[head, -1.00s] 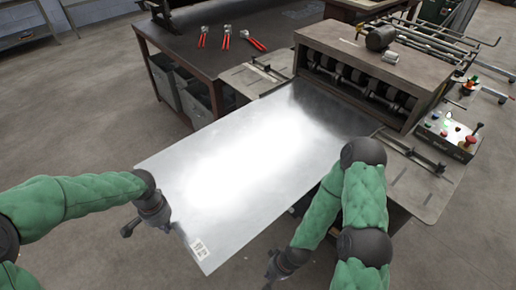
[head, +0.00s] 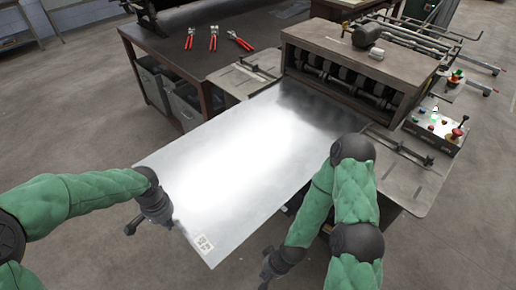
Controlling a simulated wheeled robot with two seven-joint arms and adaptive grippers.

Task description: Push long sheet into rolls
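The long metal sheet (head: 240,150) lies flat and shiny, its far end on the forming machine's infeed table close to the rolls (head: 345,82). Its near end sticks out over the floor, with a small printed label at the near corner. My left gripper (head: 143,222) is at the sheet's near left edge; its fingers are small and it is unclear whether they grip the sheet. My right gripper (head: 268,270) is low, to the right of the sheet's near corner and apart from it. Whether its fingers are open is too small to tell.
The roll housing (head: 362,52) stands at the back with a motor on top. A control box (head: 436,128) with coloured buttons sits at its right. A dark workbench (head: 205,62) at the left holds several red-handled tools (head: 240,41). Guide bars flank the infeed table.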

